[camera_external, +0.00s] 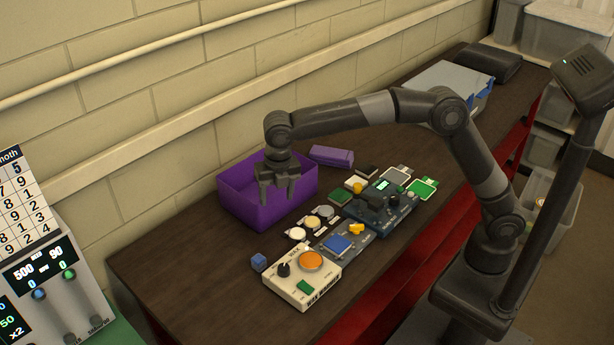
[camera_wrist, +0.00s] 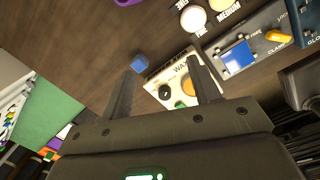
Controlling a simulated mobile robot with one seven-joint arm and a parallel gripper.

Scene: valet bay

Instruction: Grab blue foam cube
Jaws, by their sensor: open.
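The small blue foam cube (camera_external: 259,262) sits on the dark wooden bench, just left of the cream control box. It also shows in the wrist view (camera_wrist: 140,63), beyond the tip of the left finger and apart from it. My gripper (camera_external: 279,196) is open and empty, above the purple bin in the external view. In the wrist view the two fingers of my gripper (camera_wrist: 160,75) are spread wide, with the cream box seen between them.
The cream control box (camera_external: 291,284) with an orange button stands close beside the cube. The purple bin (camera_external: 236,205), round buttons (camera_external: 312,222) and a teal control box (camera_external: 392,219) are farther back. The bench (camera_external: 185,270) is clear left of the cube.

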